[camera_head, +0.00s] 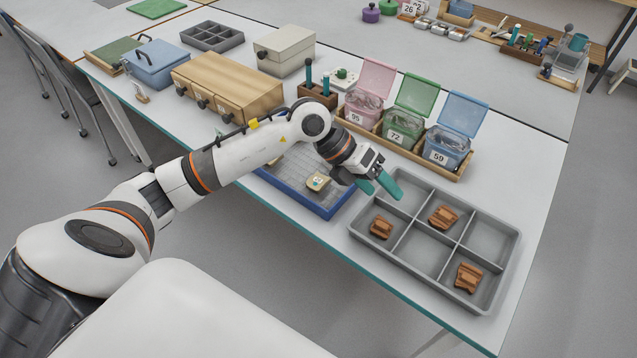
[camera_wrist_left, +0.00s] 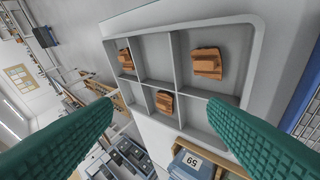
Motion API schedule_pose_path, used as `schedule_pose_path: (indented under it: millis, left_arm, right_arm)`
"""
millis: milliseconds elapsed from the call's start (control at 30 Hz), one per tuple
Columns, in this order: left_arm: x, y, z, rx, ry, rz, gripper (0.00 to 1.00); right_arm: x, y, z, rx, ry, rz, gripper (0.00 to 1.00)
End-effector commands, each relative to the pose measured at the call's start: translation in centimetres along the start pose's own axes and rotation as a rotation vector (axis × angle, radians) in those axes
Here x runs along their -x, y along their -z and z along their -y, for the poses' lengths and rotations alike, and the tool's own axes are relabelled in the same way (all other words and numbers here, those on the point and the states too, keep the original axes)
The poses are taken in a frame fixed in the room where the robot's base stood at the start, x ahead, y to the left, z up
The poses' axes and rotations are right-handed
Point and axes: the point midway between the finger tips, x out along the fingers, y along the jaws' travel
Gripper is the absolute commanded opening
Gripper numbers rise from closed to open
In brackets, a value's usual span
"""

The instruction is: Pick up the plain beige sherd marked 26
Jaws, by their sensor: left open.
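A beige sherd (camera_head: 318,181) lies near the front right of the blue-rimmed tray (camera_head: 330,212); it bears a small mark too tiny to read. Another beige piece (camera_head: 276,161) lies farther left there, partly hidden by my left arm. My left gripper (camera_head: 379,187) has teal fingers and is open and empty. It is to the right of the beige sherd, above the left edge of the grey compartment tray (camera_head: 424,287). In the left wrist view the open fingers (camera_wrist_left: 165,108) frame that grey tray, and no beige sherd shows. My right gripper is out of view.
Brown ribbed sherds (camera_head: 381,227) (camera_head: 443,217) (camera_head: 468,277) lie in separate compartments of the grey tray. Open-lidded bins labelled 95 (camera_head: 358,117), 72 (camera_head: 396,135) and 59 (camera_head: 437,155) stand behind. A wooden drawer box (camera_head: 227,90) stands to the left.

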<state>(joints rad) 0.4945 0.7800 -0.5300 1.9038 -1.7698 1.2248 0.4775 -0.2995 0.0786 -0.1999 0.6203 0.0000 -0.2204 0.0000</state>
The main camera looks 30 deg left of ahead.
Motion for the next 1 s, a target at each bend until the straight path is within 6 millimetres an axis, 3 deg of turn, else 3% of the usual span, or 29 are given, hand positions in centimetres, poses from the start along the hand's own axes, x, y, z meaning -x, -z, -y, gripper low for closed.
schedule_pose_path:
  millis: [33, 100, 200, 367, 467, 700, 1000]
  left_arm:
    - [1.6, 0.4, 2.8, -0.009, 0.143, 0.035, 0.68]
    - [3.9, 0.6, 6.3, 0.0, 0.327, 0.086, 0.68]
    - [7.2, 0.7, 9.9, 0.032, 0.532, 0.132, 0.68]
    - [10.2, 0.7, 12.5, 0.077, 0.695, 0.165, 0.68]
    - [9.9, 0.4, 13.4, 0.085, 0.716, 0.173, 0.68]
    - [6.8, -0.3, 16.0, 0.085, 0.713, 0.173, 0.68]
    - [4.8, -0.6, 17.6, 0.084, 0.71, 0.172, 0.68]
  right_arm:
    - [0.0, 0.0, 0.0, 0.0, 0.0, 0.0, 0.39]
    - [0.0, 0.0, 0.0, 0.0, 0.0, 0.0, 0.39]
    - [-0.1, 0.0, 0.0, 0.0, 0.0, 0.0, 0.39]
    - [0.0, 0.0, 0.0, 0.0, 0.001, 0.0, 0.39]
    - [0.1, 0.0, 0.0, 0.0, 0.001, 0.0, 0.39]
    - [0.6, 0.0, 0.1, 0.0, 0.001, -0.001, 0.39]
    - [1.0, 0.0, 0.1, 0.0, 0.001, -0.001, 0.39]
